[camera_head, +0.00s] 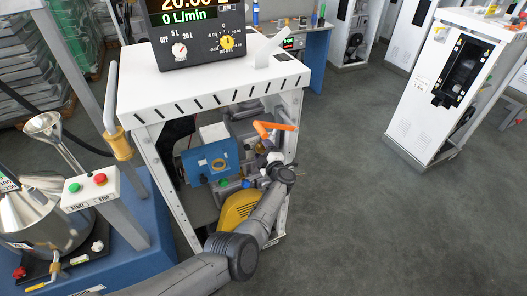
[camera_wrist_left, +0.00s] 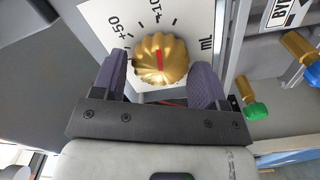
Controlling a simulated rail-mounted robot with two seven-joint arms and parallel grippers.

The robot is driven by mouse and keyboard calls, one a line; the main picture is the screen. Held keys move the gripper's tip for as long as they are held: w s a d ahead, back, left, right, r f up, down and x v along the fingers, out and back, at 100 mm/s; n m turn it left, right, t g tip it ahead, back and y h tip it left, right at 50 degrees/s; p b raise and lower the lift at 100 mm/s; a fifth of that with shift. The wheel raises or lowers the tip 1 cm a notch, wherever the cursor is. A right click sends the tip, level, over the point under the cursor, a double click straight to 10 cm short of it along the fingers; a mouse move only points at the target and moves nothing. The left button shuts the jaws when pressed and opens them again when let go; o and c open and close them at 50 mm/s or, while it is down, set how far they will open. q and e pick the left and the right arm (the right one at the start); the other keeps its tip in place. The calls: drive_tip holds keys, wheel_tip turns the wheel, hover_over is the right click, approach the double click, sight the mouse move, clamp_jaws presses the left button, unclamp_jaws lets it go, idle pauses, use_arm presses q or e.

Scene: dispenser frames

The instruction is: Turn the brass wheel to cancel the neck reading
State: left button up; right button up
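The brass wheel (camera_wrist_left: 160,58) is a ribbed golden knob with a red mark, on a white scale plate (camera_wrist_left: 206,20) lettered +50 and mL. In the left wrist view the two dark purple fingers of my left gripper (camera_wrist_left: 160,80) stand on either side of the wheel. They look spread, with a narrow gap at the wheel's left edge; firm contact cannot be made out. In the head view my left arm reaches into the white dispenser frame (camera_head: 212,100), and the gripper (camera_head: 271,160) is small there. I cannot make out the wheel in that view. My right gripper is not in view.
Brass fittings with a green cap (camera_wrist_left: 256,111) lie right of the gripper. Inside the frame are a blue box (camera_head: 205,160), an orange lever (camera_head: 272,128) and a yellow part (camera_head: 237,208). A display (camera_head: 195,35) stands on top.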

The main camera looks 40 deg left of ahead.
use_arm(q)
drive_tip(key=shift+o, duration=1.1)
drive_tip(key=shift+d, duration=0.1)
drive_tip(key=shift+s+d+r+p, duration=0.1)
drive_tip(key=shift+s+d+p, duration=0.1)
drive_tip(key=shift+d+p, duration=0.1)
drive_tip(key=p+v, duration=0.3)
drive_tip(key=v, duration=1)
drive_tip(key=shift+p, duration=0.3)
drive_tip(key=shift+a, duration=0.1)
